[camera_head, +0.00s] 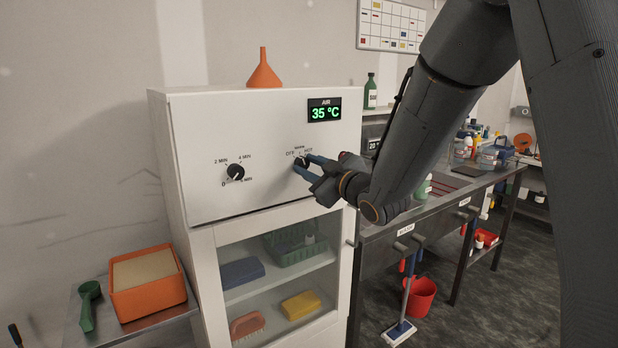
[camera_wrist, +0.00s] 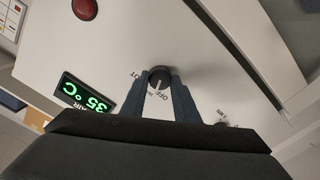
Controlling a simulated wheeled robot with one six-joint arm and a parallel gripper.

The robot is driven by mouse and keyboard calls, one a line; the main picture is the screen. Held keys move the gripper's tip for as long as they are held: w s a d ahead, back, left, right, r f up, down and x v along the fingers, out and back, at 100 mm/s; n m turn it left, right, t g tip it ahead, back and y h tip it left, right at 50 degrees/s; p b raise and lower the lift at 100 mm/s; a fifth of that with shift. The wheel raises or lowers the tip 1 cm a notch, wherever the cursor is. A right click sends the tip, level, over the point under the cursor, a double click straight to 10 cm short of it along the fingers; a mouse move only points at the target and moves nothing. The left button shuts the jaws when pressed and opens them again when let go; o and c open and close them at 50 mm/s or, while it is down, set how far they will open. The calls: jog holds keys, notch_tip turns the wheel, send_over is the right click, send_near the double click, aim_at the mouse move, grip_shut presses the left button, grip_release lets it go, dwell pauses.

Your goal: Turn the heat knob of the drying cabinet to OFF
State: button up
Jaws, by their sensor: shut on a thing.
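The drying cabinet (camera_head: 265,140) is white, with a green 35 °C display (camera_head: 325,112) at its upper right. Its heat knob (camera_head: 301,162) is small and black, with OFF, a middle label and HOT above it. In the wrist view the heat knob (camera_wrist: 159,77) sits between the two finger ends of my gripper (camera_wrist: 160,84), which is shut on it. The knob's white mark points down in that view, towards the OFF and middle labels; I cannot tell exactly which. In the head view my gripper (camera_head: 310,168) reaches the panel from the right and partly covers the knob.
A timer knob (camera_head: 235,172) is on the panel's left. An orange funnel (camera_head: 264,72) stands on top of the cabinet. An orange bin (camera_head: 146,284) and a green scoop (camera_head: 88,304) are at lower left. A sink bench (camera_head: 440,205) stands to the right. A red button (camera_wrist: 84,9) shows in the wrist view.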

jog(key=n+b, duration=0.4)
jog(key=b, duration=0.1)
jog(key=shift+f+n+b, duration=0.1)
jog(key=shift+n+b, duration=0.3)
jog(key=o, duration=1.1)
jog(key=shift+c, duration=0.2)
jog(key=b+v, duration=0.2)
jog(key=v, duration=0.6)
jog(key=shift+w, duration=0.1)
